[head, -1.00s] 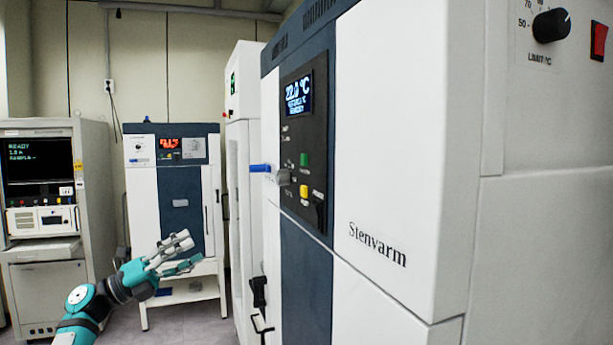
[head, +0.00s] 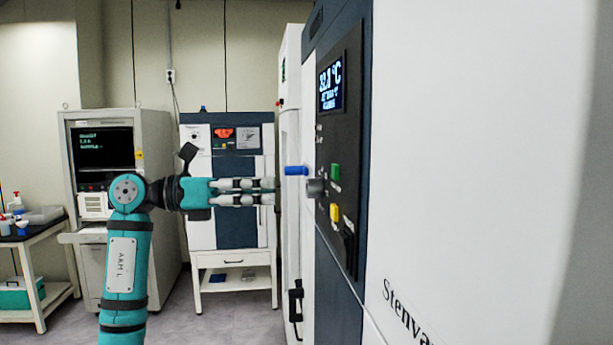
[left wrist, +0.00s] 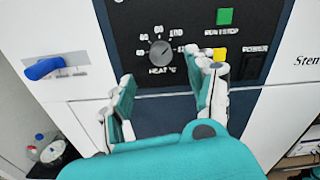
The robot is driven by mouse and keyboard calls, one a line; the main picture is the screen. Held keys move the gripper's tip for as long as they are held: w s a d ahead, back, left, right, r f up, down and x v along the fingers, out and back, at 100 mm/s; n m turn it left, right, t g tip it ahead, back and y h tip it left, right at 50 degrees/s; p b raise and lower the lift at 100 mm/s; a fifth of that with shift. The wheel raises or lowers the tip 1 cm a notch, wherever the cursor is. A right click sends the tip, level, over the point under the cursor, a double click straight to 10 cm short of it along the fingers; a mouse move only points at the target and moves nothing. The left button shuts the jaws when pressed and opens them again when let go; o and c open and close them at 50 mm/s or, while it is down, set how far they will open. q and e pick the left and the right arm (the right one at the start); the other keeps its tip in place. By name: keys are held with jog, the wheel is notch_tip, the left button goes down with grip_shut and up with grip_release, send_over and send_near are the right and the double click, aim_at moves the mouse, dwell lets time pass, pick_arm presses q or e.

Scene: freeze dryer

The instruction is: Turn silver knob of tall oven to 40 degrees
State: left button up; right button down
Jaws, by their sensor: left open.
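The tall oven (head: 420,150) stands at the right, its dark control panel facing left. Its silver knob (head: 314,187) sticks out of the panel below the lit display. In the left wrist view the knob (left wrist: 162,51) sits inside a printed number scale marked HEAT °C; its exact setting is too small to read surely. My left gripper (head: 275,191) is level and points right at the knob, with a gap between. It is open and empty; in the left wrist view its fingers (left wrist: 168,76) stand either side below the knob, not touching it. My right gripper is out of view.
A blue handle (head: 296,170) juts out beside the knob. Green (head: 335,172) and yellow (head: 334,212) buttons sit close by on the panel. A smaller oven (head: 230,165) on a stand and a grey cabinet (head: 150,200) stand behind my arm.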

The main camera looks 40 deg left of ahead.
aim_at(307, 189)
pick_arm(q)
jog(key=p+x, duration=0.1)
jog(key=x, duration=0.1)
jog(key=p+x, duration=0.1)
jog(key=x, duration=0.2)
jog(key=shift+d+r, duration=0.1)
jog(key=shift+r, duration=0.15)
jog(key=shift+p+x, duration=0.5)
jog(key=shift+x, duration=0.75)
jog(key=shift+f, duration=0.2)
jog(key=shift+c, duration=0.3)
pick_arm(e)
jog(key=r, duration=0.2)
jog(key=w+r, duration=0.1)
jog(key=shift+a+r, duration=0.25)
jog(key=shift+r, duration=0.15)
pick_arm(q)
jog(key=c, duration=1.1)
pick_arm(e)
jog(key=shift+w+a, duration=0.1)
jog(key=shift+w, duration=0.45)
